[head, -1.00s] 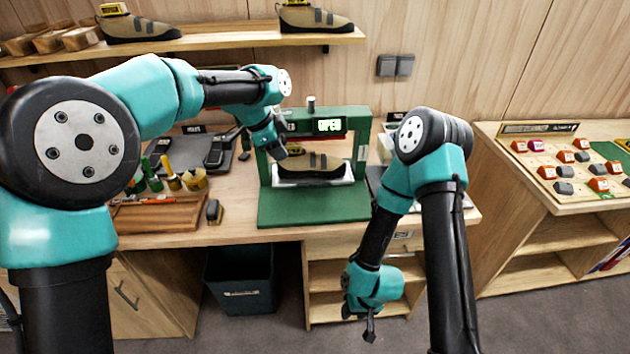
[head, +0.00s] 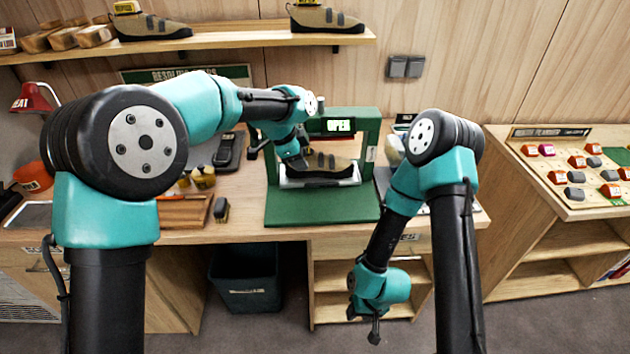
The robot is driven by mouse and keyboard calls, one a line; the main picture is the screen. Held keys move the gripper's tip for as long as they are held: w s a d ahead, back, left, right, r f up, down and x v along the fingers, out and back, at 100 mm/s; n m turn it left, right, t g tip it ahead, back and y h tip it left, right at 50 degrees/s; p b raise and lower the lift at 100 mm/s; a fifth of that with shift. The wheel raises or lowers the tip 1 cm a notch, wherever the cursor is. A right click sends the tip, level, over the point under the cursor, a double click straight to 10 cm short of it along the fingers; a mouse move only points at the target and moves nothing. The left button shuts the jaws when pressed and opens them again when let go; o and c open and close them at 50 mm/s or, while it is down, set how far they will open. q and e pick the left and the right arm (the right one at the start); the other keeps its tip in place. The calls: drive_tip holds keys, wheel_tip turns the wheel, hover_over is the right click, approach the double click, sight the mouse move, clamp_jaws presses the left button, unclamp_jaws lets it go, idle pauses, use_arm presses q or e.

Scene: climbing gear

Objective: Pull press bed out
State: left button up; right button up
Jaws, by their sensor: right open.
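The green press (head: 370,140) stands on the bench with a lit "OPEN" sign. A pale press bed (head: 347,181) sits inside its frame above the green base plate (head: 320,212). A tan and dark climbing shoe (head: 335,165) lies on the bed. My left gripper (head: 298,163) is at the press's left side, close to the shoe's left end and the bed. Its fingers are too small and dark to tell whether they are open or touch anything. My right gripper (head: 375,330) hangs low in front of the bench, open and empty, away from the press.
A brush (head: 221,209) and a wooden tray (head: 183,212) lie left of the press. A dark bin (head: 245,280) stands under the bench. A shelf (head: 240,39) with shoes runs above.

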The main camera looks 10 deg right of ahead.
sight(315, 184)
use_arm(q)
drive_tip(key=x, duration=1.1)
drive_tip(key=shift+c, duration=0.4)
clamp_jaws()
